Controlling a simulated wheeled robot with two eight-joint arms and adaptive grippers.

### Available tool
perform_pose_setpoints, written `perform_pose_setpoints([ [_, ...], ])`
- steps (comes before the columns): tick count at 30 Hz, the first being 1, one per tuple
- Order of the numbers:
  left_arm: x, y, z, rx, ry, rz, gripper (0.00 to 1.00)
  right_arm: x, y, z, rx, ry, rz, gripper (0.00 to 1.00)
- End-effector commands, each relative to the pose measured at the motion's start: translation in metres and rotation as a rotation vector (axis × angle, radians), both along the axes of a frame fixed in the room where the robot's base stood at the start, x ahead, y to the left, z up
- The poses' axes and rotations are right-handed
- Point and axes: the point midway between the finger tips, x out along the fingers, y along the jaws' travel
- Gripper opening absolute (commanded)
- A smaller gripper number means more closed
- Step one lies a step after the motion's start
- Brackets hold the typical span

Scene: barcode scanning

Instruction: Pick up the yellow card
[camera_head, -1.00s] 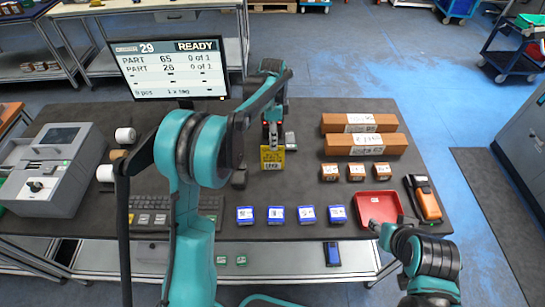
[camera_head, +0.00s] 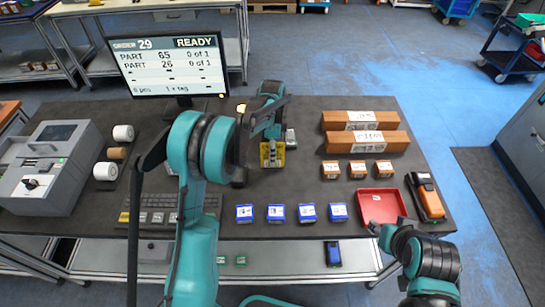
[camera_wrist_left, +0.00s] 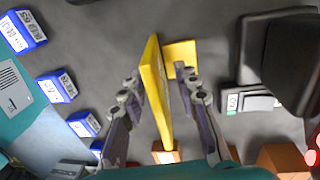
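The yellow card (camera_head: 278,158) is on the dark table, behind the row of blue boxes. In the left wrist view the card (camera_wrist_left: 156,88) stands edge-on between the two fingers of my left gripper (camera_wrist_left: 160,82). That gripper is open; a gap shows between the card and the right finger. A second flat yellow piece (camera_wrist_left: 181,54) shows beside the card; I cannot tell if they are joined. In the head view my left gripper (camera_head: 271,150) covers part of the card. My right gripper (camera_head: 377,229) is by the front edge of the red tray, its fingers unclear.
Several blue boxes (camera_head: 276,213) stand near the front edge. Small orange boxes (camera_head: 358,169) and long brown boxes (camera_head: 366,142) are to the right. The red tray (camera_head: 398,203) and an orange handheld device (camera_head: 427,195) are at front right. A monitor (camera_head: 168,68) stands behind.

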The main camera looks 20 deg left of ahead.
Motion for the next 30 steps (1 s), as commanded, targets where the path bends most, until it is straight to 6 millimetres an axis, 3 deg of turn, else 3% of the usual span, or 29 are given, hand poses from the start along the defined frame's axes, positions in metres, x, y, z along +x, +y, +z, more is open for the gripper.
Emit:
perform_pose_setpoints([
  [23,0.0001,0.0,-0.0046,0.0,0.0,0.0,0.31,0.0001,0.0,-0.0042,0.0,0.0,0.0,0.4],
  [27,0.0,0.0,-0.0044,0.0,0.0,0.0,0.0,0.0001,0.0,-0.0042,0.0,0.0,0.0,0.4],
  [30,0.0001,0.0,-0.0045,0.0,0.0,0.0,0.0,0.0,0.0,-0.0043,0.0,0.0,0.0,0.4],
])
